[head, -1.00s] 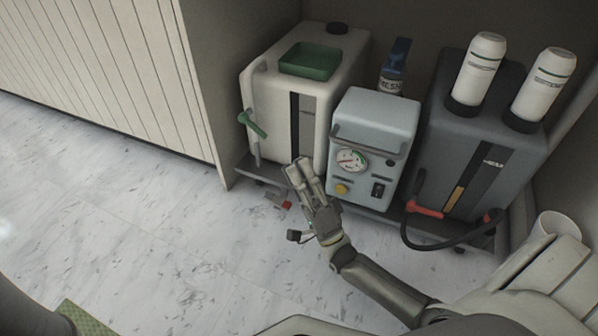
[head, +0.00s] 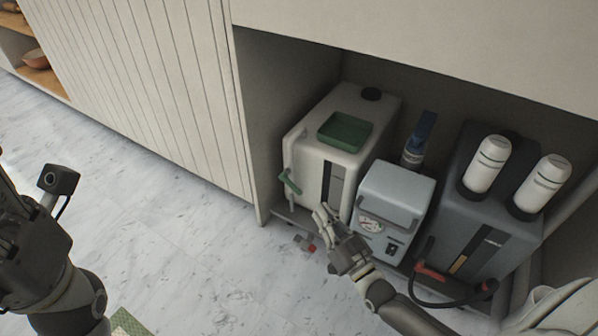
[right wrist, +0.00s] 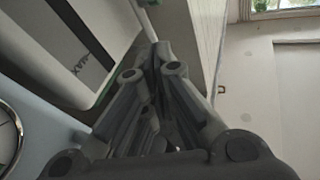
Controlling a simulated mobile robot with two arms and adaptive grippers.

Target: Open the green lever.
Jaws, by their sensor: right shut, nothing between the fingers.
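The green lever (head: 290,183) is on the left front edge of the white tank (head: 311,177), slanting down to the right. My right gripper (head: 322,212) is shut and empty, in front of the tank's lower front, below and to the right of the lever and apart from it. In the right wrist view its fingers (right wrist: 160,52) come together at the tips. A small green bit, perhaps the lever, shows at that view's top edge beyond them. My left gripper (head: 25,235) is at the left edge of the head view, far from the lever. Its fingers cannot be made out.
A grey-blue box with a gauge (head: 396,208) stands right of the tank. A dark grey unit (head: 480,222) with a red-handled hose (head: 432,273) is farther right. A cabinet side wall (head: 257,125) borders the tank's left. The floor (head: 200,235) in front is mostly clear.

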